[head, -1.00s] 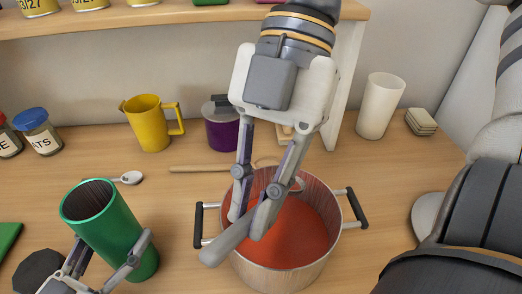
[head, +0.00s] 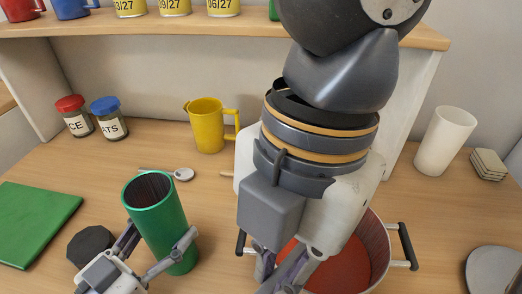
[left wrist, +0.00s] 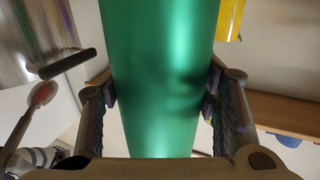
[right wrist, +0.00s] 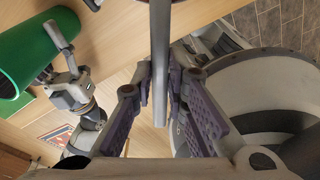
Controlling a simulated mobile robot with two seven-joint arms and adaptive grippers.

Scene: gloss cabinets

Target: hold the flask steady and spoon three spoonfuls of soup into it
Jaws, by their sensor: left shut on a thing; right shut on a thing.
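The open green flask (head: 165,225) stands upright on the counter. My left gripper (head: 150,275) is shut around its side; the green wall also fills the middle of the left wrist view (left wrist: 165,80). The pot (head: 378,238) of red soup (head: 345,268) stands right of the flask, partly hidden by my right arm. My right gripper (head: 283,285), at the pot's left side, is shut on the spoon's grey handle (right wrist: 160,60). The spoon's reddish bowl (left wrist: 43,94) shows in the left wrist view, apart from the flask. Whether it holds soup is unclear.
A dark lid-like piece (head: 90,245) and a green board (head: 35,222) lie left of the flask. Behind are a small white spoon (head: 183,174), a yellow mug (head: 207,125) and two jars (head: 108,118). A white cup (head: 445,140) and coasters (head: 488,164) are at right.

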